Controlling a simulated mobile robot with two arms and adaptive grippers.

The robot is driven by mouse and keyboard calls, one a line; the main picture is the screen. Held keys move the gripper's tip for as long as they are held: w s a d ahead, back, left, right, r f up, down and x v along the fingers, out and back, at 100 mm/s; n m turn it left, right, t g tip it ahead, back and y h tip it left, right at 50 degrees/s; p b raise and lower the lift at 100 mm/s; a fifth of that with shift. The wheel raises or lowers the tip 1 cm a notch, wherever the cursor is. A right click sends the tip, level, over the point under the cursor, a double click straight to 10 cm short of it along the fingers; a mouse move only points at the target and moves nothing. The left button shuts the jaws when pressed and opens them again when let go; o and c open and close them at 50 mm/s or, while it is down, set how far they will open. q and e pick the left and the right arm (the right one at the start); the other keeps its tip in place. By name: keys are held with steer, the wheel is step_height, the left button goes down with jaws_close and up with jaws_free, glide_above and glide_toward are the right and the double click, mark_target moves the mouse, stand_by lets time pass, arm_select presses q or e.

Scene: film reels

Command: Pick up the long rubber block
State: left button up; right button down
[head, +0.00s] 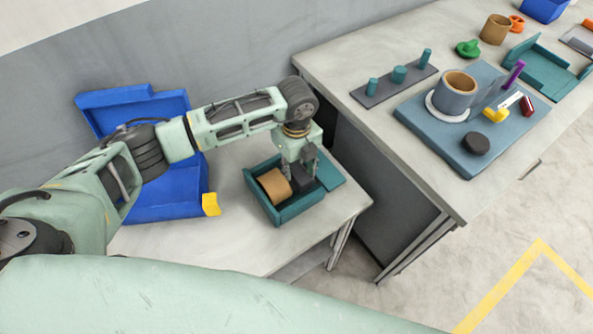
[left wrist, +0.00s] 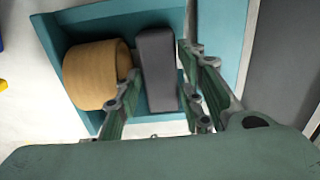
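The long rubber block (left wrist: 156,70) is a dark grey bar. It lies in an open teal box (head: 256,196), beside a tan roll (left wrist: 94,75); the roll also shows in the head view (head: 274,185). My left gripper (head: 300,170) points down into the box over the block. In the left wrist view its fingers (left wrist: 160,82) are apart, one on each side of the block's near part. A small gap shows on the roll side; whether the other finger touches the block I cannot tell. My right gripper is not in view.
The box stands near the right edge of a pale table (head: 225,240). A blue bin (head: 168,190) with a yellow piece (head: 211,204) is to its left.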

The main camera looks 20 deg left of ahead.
arm_select(q)
steer(key=shift+c, duration=1)
steer(key=c, duration=0.6)
steer(key=shift+c, duration=0.5)
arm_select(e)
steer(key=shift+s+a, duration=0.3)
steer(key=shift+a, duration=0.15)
arm_select(q)
steer(key=shift+r, duration=0.1)
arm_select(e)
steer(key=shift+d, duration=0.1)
